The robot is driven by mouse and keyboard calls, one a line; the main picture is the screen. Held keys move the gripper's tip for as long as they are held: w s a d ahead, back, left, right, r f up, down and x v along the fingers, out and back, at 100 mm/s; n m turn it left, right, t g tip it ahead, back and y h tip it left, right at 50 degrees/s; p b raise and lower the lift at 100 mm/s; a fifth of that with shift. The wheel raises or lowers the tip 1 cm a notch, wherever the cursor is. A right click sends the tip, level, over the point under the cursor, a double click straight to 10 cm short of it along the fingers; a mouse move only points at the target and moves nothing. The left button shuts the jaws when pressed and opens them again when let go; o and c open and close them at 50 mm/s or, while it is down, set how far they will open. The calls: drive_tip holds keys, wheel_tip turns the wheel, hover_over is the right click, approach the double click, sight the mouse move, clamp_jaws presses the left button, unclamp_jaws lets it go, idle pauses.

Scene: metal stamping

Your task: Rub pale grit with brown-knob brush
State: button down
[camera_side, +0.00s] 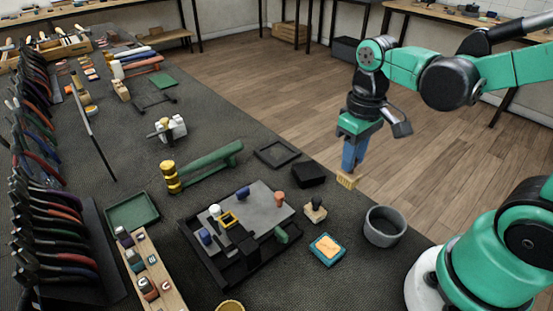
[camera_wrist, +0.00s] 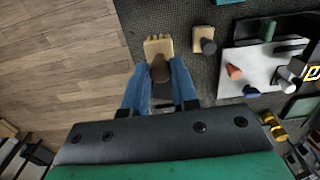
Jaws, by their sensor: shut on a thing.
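My gripper (camera_side: 353,155), with blue fingers, is shut on the brush (camera_side: 347,181). In the wrist view the brush's brown knob (camera_wrist: 160,68) sits between the fingertips and its pale wooden block (camera_wrist: 158,46) points away from me. The brush hangs in the air by the bench's right edge, apart from the other things. A grey metal plate (camera_side: 262,207) lies in a black tray on the bench. It also shows in the wrist view (camera_wrist: 247,60). I cannot make out pale grit on it at this size.
A second brush with a dark knob (camera_side: 315,210) stands right of the plate. Near it are a black block (camera_side: 309,174), a blue-edged pad with an orange top (camera_side: 327,249) and a grey cup (camera_side: 384,226). Small coloured-handled tools, one with an orange knob (camera_side: 279,198), stand on the plate.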

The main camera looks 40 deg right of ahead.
drive_tip(key=shift+w, duration=0.15)
drive_tip(key=w, duration=1.8)
drive_tip(key=shift+w+r, duration=0.25)
drive_tip(key=shift+r, duration=0.1)
drive_tip(key=shift+w+f, duration=0.25)
drive_tip(key=shift+f, duration=1.05)
drive_tip(key=shift+w+f, duration=0.2)
drive_tip(key=shift+f, duration=1.05)
drive_tip(key=shift+w, duration=0.35)
drive_tip(key=shift+f, duration=0.6)
drive_tip(key=shift+s, duration=0.1)
